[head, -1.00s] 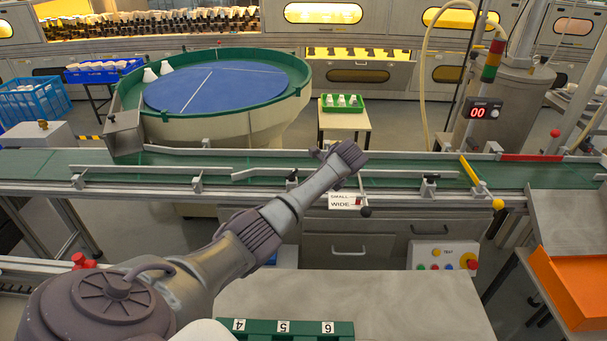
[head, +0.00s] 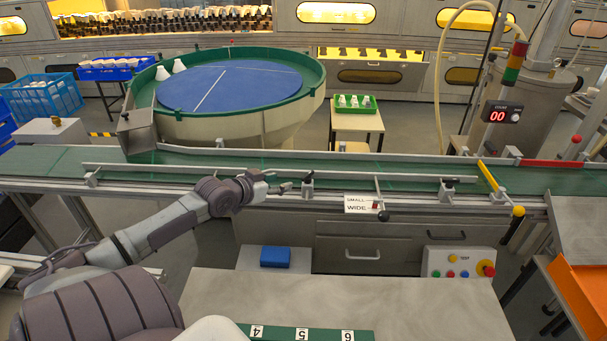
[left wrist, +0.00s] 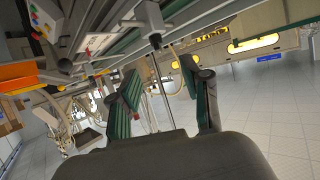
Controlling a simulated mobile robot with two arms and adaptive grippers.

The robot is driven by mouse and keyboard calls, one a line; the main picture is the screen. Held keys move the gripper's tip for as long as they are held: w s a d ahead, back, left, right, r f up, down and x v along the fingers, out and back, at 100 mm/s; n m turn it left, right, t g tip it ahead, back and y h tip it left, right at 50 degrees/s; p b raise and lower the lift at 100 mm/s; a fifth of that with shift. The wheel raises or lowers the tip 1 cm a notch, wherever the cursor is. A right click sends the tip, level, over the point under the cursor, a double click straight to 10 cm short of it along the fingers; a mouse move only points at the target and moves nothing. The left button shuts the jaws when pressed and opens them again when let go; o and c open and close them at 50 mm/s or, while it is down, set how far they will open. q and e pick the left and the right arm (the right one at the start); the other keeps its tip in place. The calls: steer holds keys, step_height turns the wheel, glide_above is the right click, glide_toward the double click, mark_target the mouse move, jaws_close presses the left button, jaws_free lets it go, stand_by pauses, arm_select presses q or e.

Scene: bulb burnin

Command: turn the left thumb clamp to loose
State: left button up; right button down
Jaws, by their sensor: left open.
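The left thumb clamp (head: 308,177) is a small black knob on a grey post at the front edge of the green conveyor. A second similar clamp (head: 447,181) stands further right. My left gripper (head: 284,188) is just left of the left clamp, at about its height, pointing right. In the left wrist view its two fingers (left wrist: 163,98) are spread apart with nothing between the tips. A dark knob on a post (left wrist: 155,40), which looks like the left clamp, lies beyond the fingertips. Contact with it is not visible. My right gripper is not in view.
A guide rail (head: 140,169) runs along the conveyor (head: 540,180). Right of the left clamp are a SMALL/WIDE sign (head: 360,204) and a ball-ended lever (head: 384,215). A button box (head: 460,263) and grey worktop (head: 330,300) are below.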

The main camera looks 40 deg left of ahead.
mark_target(305, 176)
arm_select(q)
steer(key=b+x, duration=0.1)
steer(key=x, duration=0.7)
steer(key=b+x, duration=0.1)
steer(key=x, duration=0.3)
steer(key=shift+w+d+r+b, duration=0.25)
steer(key=shift+w+b, duration=0.1)
steer(key=shift+w, duration=0.1)
steer(key=shift+w+f, duration=0.2)
steer(key=shift+w, duration=0.25)
jaws_close()
